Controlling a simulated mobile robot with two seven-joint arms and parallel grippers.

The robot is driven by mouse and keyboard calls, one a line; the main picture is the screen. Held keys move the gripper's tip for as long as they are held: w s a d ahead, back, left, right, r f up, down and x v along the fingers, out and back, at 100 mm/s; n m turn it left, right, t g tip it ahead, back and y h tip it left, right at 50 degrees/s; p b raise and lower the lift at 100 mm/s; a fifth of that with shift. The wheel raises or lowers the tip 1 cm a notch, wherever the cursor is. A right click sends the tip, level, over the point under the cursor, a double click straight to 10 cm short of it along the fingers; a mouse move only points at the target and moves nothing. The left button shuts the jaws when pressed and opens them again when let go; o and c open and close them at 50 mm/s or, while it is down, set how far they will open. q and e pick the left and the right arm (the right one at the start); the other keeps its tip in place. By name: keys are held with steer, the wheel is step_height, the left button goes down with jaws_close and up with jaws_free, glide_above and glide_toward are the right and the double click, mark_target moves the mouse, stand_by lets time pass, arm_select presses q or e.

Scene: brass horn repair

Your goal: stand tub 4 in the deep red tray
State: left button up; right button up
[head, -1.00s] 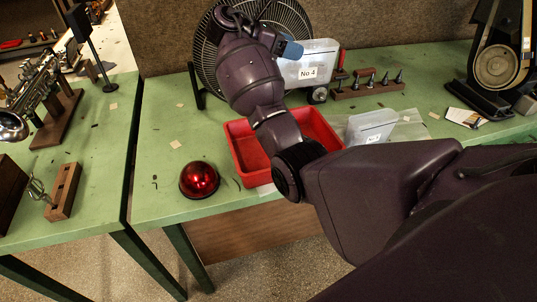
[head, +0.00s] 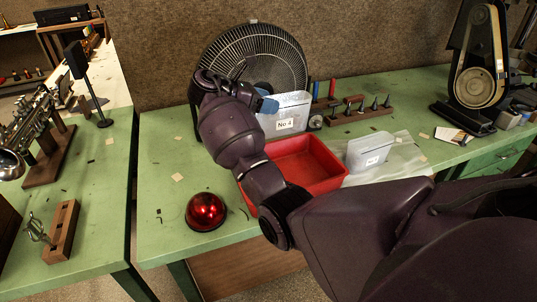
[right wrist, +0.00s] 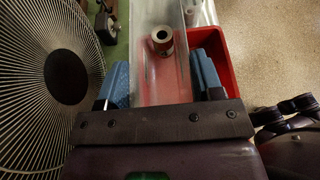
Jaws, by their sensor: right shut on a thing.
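Tub 4 (head: 291,110) is a clear, whitish tub with a "No 4" label. My right gripper (head: 268,107) is shut on it, with a blue finger on each side in the right wrist view (right wrist: 162,85). A metal cylinder (right wrist: 162,40) shows at the tub there. In the head view the tub appears upright at the back edge of the deep red tray (head: 322,160); its exact height is unclear. The tray looks empty where visible; my arm hides its front left part. It also shows right of the tub in the right wrist view (right wrist: 221,50). My left gripper is out of view.
A black fan (head: 285,45) stands close behind the tub and gripper. A second whitish tub (head: 368,152) stands right of the tray on a clear sheet. A red dome (head: 206,212) sits front left. A wooden rack of cones (head: 358,114) stands behind right.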

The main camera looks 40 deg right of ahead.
step_height(320, 180, down, 9)
steer(key=shift+a+f+b, duration=0.1)
steer(key=shift+b, duration=0.55)
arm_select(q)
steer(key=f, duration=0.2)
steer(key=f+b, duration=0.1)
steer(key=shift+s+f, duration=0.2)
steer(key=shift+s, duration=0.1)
arm_select(e)
step_height(320, 180, down, 5)
steer(key=shift+f, duration=0.3)
steer(key=o, duration=1.1)
steer(key=shift+o, duration=0.2)
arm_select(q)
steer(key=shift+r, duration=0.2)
arm_select(e)
steer(key=v, duration=1.2)
steer(key=shift+s, duration=0.1)
